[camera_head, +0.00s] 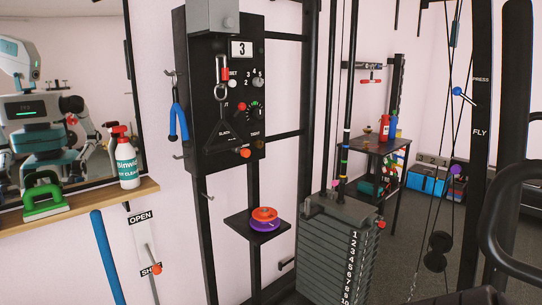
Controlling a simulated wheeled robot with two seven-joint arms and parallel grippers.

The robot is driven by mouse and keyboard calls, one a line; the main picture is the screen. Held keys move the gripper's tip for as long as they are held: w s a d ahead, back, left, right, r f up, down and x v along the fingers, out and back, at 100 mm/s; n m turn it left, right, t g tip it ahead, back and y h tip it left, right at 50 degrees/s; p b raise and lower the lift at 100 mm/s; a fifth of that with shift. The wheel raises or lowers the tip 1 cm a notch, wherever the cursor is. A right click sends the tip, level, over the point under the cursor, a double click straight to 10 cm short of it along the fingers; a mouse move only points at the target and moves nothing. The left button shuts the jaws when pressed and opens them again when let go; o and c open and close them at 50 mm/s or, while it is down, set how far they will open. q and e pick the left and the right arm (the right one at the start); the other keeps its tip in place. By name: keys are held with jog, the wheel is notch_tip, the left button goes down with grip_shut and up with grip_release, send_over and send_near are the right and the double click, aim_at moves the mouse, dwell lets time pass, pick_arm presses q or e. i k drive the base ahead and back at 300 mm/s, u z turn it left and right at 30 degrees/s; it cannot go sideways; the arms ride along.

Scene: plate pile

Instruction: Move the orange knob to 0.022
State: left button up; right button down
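A round orange knob (245,153) sits low on the front of a black upright panel (200,130), near the word TIGHT. A second orange-red ball (157,268) tops a lever on the wall, between OPEN and SHUT labels. I cannot tell from the picture which one is the task's knob, and no 0.022 mark can be read. Neither of my grippers shows directly in the head view.
A black triangular handle (222,135) hangs in front of the panel. Orange and purple discs (264,214) lie on a small shelf. A weight stack (325,260) stands right of it. A wooden ledge (70,203) holds a spray bottle (126,160) and green brush (43,196). A mirror (95,50) reflects a robot.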

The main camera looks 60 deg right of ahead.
aim_at(245, 152)
jog(key=z, duration=1.8)
